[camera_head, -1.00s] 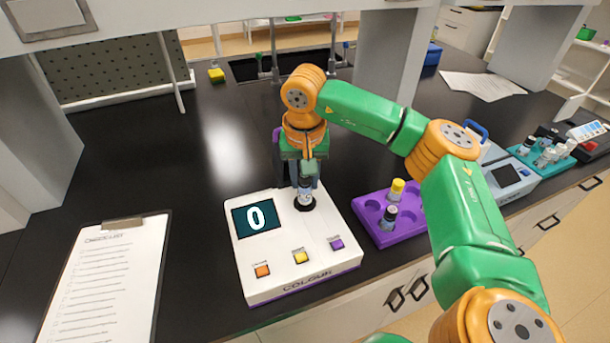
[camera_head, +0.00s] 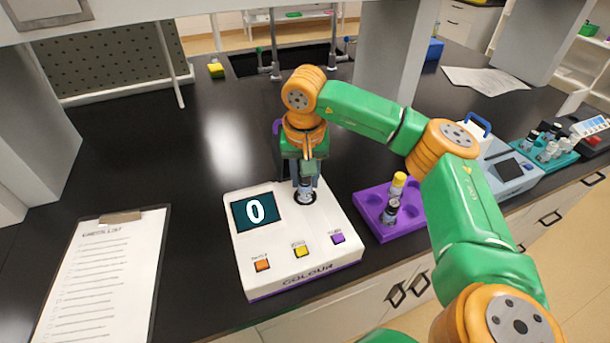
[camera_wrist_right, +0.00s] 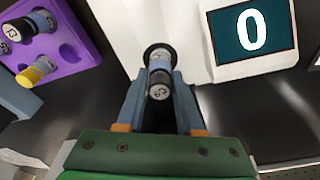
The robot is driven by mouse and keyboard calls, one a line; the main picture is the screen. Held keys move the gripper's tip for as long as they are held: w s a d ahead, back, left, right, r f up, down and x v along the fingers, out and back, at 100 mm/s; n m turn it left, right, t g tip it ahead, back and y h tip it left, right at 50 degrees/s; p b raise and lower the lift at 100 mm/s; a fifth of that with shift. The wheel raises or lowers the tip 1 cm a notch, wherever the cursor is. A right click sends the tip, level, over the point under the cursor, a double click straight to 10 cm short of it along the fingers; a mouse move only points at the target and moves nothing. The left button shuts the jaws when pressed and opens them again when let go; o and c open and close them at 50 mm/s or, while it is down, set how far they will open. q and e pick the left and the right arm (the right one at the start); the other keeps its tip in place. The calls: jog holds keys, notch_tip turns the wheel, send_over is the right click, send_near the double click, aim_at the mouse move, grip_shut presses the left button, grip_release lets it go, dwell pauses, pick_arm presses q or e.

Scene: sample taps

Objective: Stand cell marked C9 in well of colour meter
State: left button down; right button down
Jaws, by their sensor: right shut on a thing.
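The colour meter (camera_head: 290,240) is a white box with a dark screen reading 0 and orange, yellow and purple buttons. Its round, dark-rimmed well (camera_wrist_right: 150,50) is at the top right in the head view. My right gripper (camera_head: 305,186) is shut on the cell marked C9 (camera_wrist_right: 160,84), a small vial with a dark, lettered cap. The cell (camera_head: 306,192) is upright, its lower end at the well's opening. How deep it sits is hard to tell. My left gripper is not in view.
A purple rack (camera_head: 372,222) with a yellow-capped vial (camera_head: 399,180) and a dark-capped one stands right of the meter. A clipboard (camera_head: 105,270) lies at left. A blue-grey device (camera_head: 508,170) and a teal rack (camera_head: 548,160) with several vials are at right.

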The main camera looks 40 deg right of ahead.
jog(key=shift+f+b, duration=0.3)
jog(key=shift+f, duration=0.35)
grip_release()
jog(key=shift+r, duration=0.1)
jog(key=r+p, duration=0.6)
jog(key=r, duration=0.1)
jog(key=shift+s+a, duration=0.25)
jog(key=shift+s, duration=0.1)
dwell(0.3)
